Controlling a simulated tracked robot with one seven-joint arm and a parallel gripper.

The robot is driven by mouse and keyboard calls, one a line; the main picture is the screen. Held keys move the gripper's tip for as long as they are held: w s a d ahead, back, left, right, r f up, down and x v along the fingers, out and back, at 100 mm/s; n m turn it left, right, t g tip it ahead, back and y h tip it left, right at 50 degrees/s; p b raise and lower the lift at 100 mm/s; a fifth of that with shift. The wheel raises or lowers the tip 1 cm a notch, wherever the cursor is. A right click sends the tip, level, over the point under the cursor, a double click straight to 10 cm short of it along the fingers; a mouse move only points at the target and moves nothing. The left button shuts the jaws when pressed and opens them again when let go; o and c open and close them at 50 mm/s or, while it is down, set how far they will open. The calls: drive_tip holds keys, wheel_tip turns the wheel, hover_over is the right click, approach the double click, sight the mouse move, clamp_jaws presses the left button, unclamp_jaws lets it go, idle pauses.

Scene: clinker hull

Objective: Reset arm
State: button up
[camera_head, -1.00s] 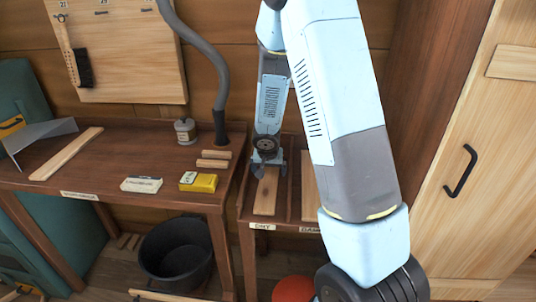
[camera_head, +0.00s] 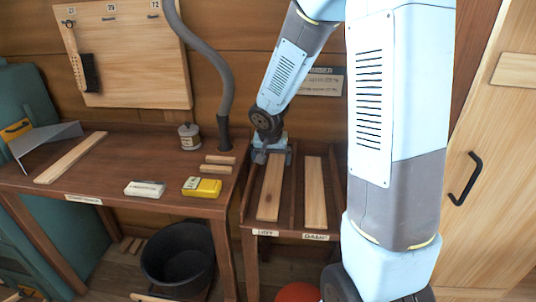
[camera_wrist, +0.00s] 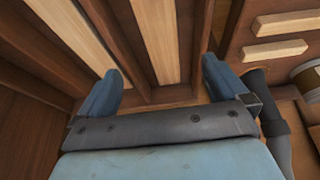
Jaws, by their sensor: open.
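My gripper (camera_head: 268,156) is at the back end of the left slot of the small two-slot rack, above a pale plank (camera_head: 270,192) lying in that slot. In the wrist view my gripper (camera_wrist: 160,85) has its two blue fingers wide apart with nothing held between them. The pale plank (camera_wrist: 153,35) shows beyond the gap between the fingers. My arm comes down from the top of the head view and covers the area right of the rack.
A second plank (camera_head: 315,195) lies in the right slot. The workbench (camera_head: 120,160) at left holds a yellow device (camera_head: 202,187), a white block (camera_head: 145,188), a can (camera_head: 189,136) and small wood strips (camera_head: 218,165). A grey hose (camera_head: 226,85) rises beside my arm. A black bucket (camera_head: 178,255) stands below.

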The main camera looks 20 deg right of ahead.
drive_tip(key=s+d+r+n, duration=0.1)
drive_tip(key=s+d+r, duration=0.1)
drive_tip(key=s+r, duration=0.45)
drive_tip(key=s+d+r+n, duration=0.1)
drive_tip(key=s+d+r, duration=0.1)
drive_tip(key=s+r, duration=0.45)
drive_tip(key=s+a+r+n+y, duration=0.1)
drive_tip(key=s+r, duration=0.3)
drive_tip(key=s, duration=0.2)
drive_tip(key=s+r+n+t, duration=0.1)
drive_tip(key=s+r, duration=0.3)
drive_tip(key=s, duration=0.3)
drive_tip(key=shift+s+a+r+n+t+y, duration=0.15)
drive_tip(key=shift+a+r+n+t+y, duration=0.15)
drive_tip(key=shift+a+r+y, duration=0.1)
